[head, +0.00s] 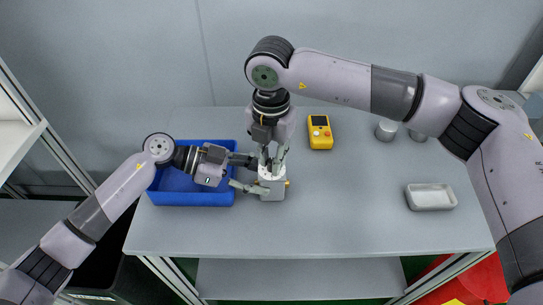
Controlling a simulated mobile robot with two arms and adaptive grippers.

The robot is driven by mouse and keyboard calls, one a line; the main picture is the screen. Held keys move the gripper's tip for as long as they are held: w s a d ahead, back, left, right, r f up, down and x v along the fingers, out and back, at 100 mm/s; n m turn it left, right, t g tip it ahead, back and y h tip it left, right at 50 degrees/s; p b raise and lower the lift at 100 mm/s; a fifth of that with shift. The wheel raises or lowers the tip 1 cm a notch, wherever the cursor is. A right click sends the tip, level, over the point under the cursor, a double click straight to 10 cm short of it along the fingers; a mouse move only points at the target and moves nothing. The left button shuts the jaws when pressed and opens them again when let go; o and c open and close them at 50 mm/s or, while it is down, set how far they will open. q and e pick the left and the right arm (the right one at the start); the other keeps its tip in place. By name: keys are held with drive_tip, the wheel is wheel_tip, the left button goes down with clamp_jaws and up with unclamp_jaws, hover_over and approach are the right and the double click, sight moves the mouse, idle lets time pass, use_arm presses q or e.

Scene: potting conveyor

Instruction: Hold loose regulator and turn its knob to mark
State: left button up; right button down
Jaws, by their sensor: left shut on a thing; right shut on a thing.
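The regulator (273,191) is a small grey block with a whitish round knob (270,172) on top. The fingers hide part of the knob and body. The mark on the regulator is too small to make out.
A blue bin (200,199) stands at the left on the grey table (340,220). A yellow handheld meter (320,132) lies at the back. Grey cylinders (386,130) stand at the back right. A white tray (431,197) lies at the right. The table's front middle is clear.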

use_arm(q)
drive_tip(key=shift+a+f, duration=0.1)
use_arm(e)
drive_tip(key=shift+s, duration=0.1)
drive_tip(key=c, duration=1.5)
unclamp_jaws()
drive_tip(key=shift+r, duration=0.1)
wheel_tip(320, 180, up, 12)
drive_tip(key=shift+s+f, duration=0.1)
use_arm(q)
drive_tip(key=o, duration=1)
drive_tip(key=shift+o, duration=0.2)
